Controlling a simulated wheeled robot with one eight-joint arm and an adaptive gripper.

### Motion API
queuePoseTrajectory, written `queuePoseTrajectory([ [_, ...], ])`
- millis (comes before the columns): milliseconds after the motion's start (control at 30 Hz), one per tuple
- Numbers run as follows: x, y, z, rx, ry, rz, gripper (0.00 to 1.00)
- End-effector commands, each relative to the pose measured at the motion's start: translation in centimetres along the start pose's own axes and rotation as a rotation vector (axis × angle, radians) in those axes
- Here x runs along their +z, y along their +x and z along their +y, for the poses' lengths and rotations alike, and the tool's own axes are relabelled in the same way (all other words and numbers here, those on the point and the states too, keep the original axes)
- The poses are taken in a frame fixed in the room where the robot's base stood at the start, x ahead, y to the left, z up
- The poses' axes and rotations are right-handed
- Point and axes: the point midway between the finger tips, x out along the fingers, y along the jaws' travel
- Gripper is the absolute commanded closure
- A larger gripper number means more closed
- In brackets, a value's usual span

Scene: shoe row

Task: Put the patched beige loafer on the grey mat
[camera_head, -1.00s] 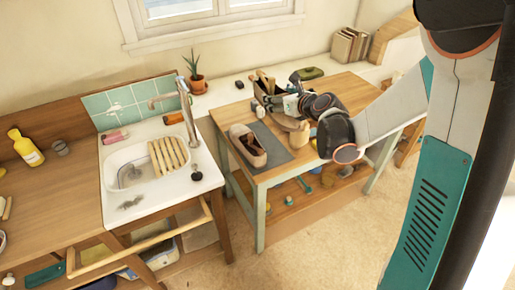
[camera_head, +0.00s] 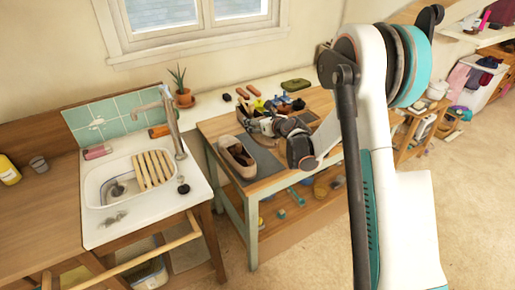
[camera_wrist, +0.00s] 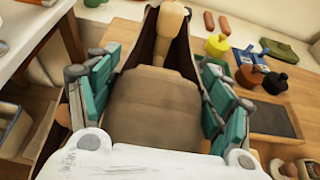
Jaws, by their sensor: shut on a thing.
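My gripper (camera_wrist: 157,95) is shut on a beige-brown shoe (camera_wrist: 155,105), its teal pads on both sides of it. The shoe has dark inner sides and a pale wooden piece standing in it; I see no patch on the part that shows. In the head view my gripper (camera_head: 270,125) is over the back left of the table, and the shoe is mostly hidden by it. A second beige-brown shoe (camera_head: 237,157) is at the table's left end, beside or partly on the grey mat (camera_head: 264,164). I cannot tell from the head view whether the held shoe touches the table.
The wooden table (camera_head: 323,103) carries a dark panel (camera_wrist: 270,118) and small yellow, blue and black items (camera_wrist: 262,70) at the back. A green thing (camera_head: 296,86) is behind them. The sink (camera_head: 130,185) stands to the left. Much of the mat is bare.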

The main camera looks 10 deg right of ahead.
Motion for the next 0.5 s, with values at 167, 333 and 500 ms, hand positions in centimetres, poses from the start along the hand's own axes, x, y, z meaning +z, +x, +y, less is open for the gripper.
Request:
queuePoseTrajectory([
  [167,-4.0,1.6,0.0,-0.001,0.0,-0.001,0.61],
  [333,-5.8,2.4,0.0,-0.001,0.001,-0.001,0.61],
  [500,-6.5,2.7,0.0,-0.001,0.0,-0.001,0.61],
])
